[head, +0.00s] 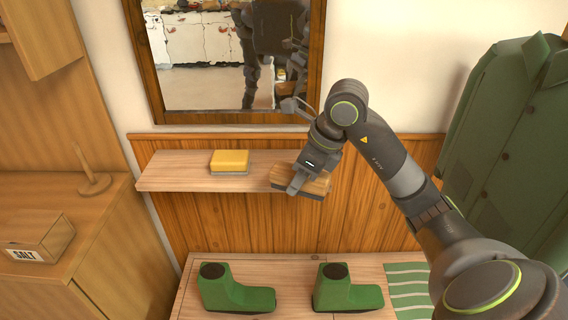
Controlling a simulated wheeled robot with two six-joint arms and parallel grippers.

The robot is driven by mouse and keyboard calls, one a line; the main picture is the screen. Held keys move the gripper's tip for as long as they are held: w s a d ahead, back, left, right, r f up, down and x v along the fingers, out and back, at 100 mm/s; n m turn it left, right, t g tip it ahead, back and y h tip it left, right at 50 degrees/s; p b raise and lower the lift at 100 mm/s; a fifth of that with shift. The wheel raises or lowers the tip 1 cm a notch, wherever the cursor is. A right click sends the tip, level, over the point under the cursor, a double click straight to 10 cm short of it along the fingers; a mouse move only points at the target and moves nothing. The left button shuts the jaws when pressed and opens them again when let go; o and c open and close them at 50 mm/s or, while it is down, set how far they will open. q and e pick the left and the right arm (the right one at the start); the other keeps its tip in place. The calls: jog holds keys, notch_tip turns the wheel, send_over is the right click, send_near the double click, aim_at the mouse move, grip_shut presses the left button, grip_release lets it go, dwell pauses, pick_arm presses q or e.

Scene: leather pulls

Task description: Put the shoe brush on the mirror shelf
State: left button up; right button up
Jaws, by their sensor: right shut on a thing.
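The shoe brush (319,185) has a brown wooden back and a dark underside. It is in my right gripper (297,186), which is shut on it. The mirror shelf (172,171) is a light wooden board on the wall below the mirror. The brush overlaps the shelf's right end in the head view and hides part of it. I cannot tell whether the brush touches the shelf. My left gripper is not in view.
A yellow block with a grey base (230,160) sits mid-shelf. The mirror (210,60) hangs above. Green boots (233,289) stand on a bench below. A green coat (513,150) hangs at right. A salt box (38,240) is on the left cabinet. The shelf's left part is clear.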

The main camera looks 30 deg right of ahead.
jog(key=w+d+p, duration=0.2)
jog(key=w, duration=0.2)
jog(key=w+d+f+p, duration=0.1)
jog(key=w+d, duration=0.2)
jog(key=w, duration=0.2)
jog(key=w+d+f+p, duration=0.1)
jog(key=w+d+p, duration=0.1)
jog(key=w+d, duration=0.1)
jog(key=shift+w+d+f+p, duration=0.1)
jog(key=shift+w+f+p, duration=0.1)
jog(key=shift+w, duration=0.25)
jog(key=shift+w+d+f+p, duration=0.1)
jog(key=shift+w+p, duration=0.05)
jog(key=shift+w, duration=0.25)
notch_tip(320, 180, down, 4)
jog(key=shift+r+p, duration=0.2)
jog(key=shift+p, duration=0.8)
jog(key=shift+w+f, duration=0.1)
jog(key=shift+f, duration=0.25)
jog(key=shift+f, duration=0.1)
